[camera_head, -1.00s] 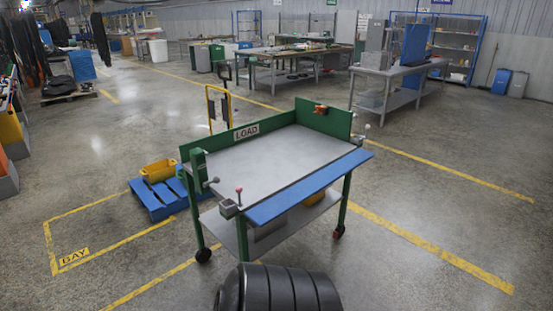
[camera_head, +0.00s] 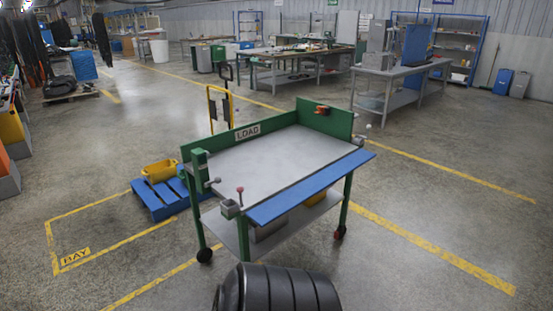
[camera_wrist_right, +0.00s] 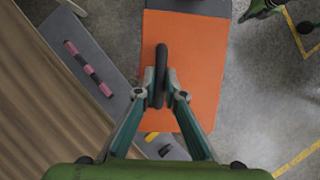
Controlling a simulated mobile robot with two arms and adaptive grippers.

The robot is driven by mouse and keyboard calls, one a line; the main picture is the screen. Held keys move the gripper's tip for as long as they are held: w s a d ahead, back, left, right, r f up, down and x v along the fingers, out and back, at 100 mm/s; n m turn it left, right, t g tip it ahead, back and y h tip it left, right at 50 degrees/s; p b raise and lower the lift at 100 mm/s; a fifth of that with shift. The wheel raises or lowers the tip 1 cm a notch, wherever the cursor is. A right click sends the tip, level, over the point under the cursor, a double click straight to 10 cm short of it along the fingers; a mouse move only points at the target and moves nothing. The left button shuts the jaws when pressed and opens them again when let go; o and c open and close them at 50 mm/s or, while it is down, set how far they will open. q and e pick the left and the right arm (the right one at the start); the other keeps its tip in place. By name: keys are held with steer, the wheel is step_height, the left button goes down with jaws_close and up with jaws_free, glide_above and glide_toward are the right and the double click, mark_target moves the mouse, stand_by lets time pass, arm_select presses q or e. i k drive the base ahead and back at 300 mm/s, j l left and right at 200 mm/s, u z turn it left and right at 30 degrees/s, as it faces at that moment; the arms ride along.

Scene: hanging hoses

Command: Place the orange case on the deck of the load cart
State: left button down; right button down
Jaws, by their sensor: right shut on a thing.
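The load cart has a grey deck (camera_head: 285,160), green walls at the back and right end, and a blue flap (camera_head: 310,187) along its front edge. A LOAD sign (camera_head: 247,131) is on the back wall. The middle of the deck is bare. The orange case (camera_wrist_right: 205,70) shows in the right wrist view as a flat orange face with a black handle (camera_wrist_right: 160,70). My right gripper (camera_wrist_right: 160,90) is shut on that handle. Neither the case nor either gripper shows in the head view.
A lever with a red knob (camera_head: 240,190) stands at the cart's front left corner, and an orange-red item (camera_head: 322,110) sits on the right wall. A blue pallet (camera_head: 158,205) with a yellow bin (camera_head: 159,171) lies left of the cart.

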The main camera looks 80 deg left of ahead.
mark_target(282, 158)
steer(key=u, duration=1.2)
steer(key=i+j+u, duration=0.1)
steer(key=u, duration=0.3)
steer(key=i+u, duration=0.1)
steer(key=u, duration=0.35)
steer(key=i+u, duration=0.1)
steer(key=u, duration=0.3)
steer(key=i+u, duration=0.1)
steer(key=u, duration=0.35)
